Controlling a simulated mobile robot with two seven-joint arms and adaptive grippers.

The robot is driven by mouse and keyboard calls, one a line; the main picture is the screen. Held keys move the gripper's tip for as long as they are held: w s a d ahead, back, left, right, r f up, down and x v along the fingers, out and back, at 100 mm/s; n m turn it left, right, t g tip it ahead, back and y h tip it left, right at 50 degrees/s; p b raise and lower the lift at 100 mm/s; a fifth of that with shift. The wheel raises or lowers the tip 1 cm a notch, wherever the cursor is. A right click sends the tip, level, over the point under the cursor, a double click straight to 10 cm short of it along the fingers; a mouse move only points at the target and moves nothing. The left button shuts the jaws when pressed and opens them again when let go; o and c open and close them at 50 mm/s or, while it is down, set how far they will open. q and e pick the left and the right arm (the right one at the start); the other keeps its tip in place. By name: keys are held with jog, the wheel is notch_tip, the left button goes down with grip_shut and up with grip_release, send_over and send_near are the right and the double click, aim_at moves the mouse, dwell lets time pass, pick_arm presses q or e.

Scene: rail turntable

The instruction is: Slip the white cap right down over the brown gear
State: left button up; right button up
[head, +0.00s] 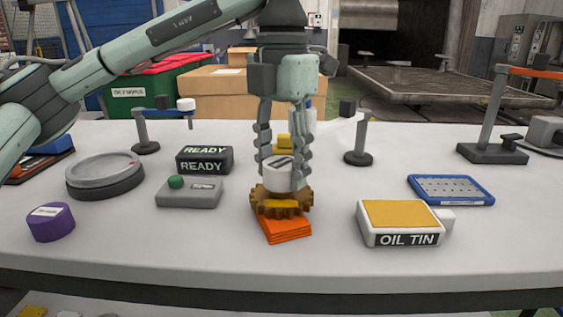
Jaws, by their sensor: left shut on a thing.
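The brown gear (263,207) sits on a stack of orange plates (286,232) near the front middle of the white table. A yellow part shows at its front. My left gripper (282,172) points straight down over the gear, its fingers shut on the white cap (275,178) from both sides. The cap looks upright, with a dark mark on its top. It is at the gear's upper side and hides its centre. I cannot tell whether the cap touches the gear or is around its middle. My right gripper is out of view.
Left are a grey turntable disc (104,175), a purple cylinder (51,222), a black READY block (205,160) and a grey box with a green button (189,192). Right are an OIL TIN (400,222), a blue tray (451,190) and small posts (361,140). The front strip is clear.

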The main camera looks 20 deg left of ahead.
aim_at(282, 162)
pick_arm(q)
jog(key=shift+f+b, duration=0.7)
jog(key=shift+f, duration=0.2)
dwell(1.2)
dwell(0.3)
jog(key=o, duration=0.9)
notch_tip(282, 162, up, 12)
jog(key=shift+f, duration=0.1)
